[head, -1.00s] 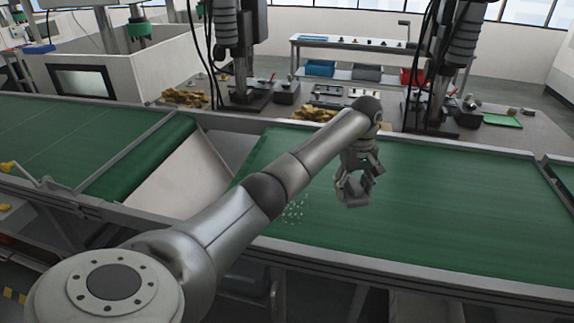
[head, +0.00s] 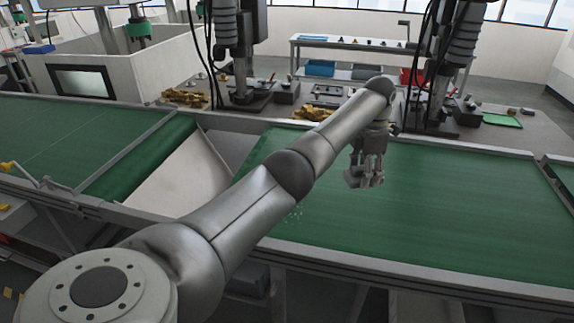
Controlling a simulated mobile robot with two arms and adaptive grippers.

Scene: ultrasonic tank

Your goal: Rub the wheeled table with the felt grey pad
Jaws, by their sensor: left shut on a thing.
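My left gripper (head: 367,178) hangs over the green surface (head: 460,210) in the middle of the view, fingers pointing down. It is shut on a small grey piece (head: 352,181), which looks like the felt grey pad; the fingers hide part of it. I cannot tell whether the piece touches the surface. Small pale specks (head: 296,212) show on the green surface left of the gripper, partly hidden by my left arm. No wheels show, so I cannot tell for sure that this green-topped piece is the wheeled table. My right gripper is not in view.
Behind stands a grey bench with black machine columns (head: 240,55), yellow-brown pieces (head: 186,97) and a green tray (head: 502,120). A white shelf table (head: 340,43) with bins is farther back. A white sloped panel (head: 185,178) lies left. The green surface right of the gripper is clear.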

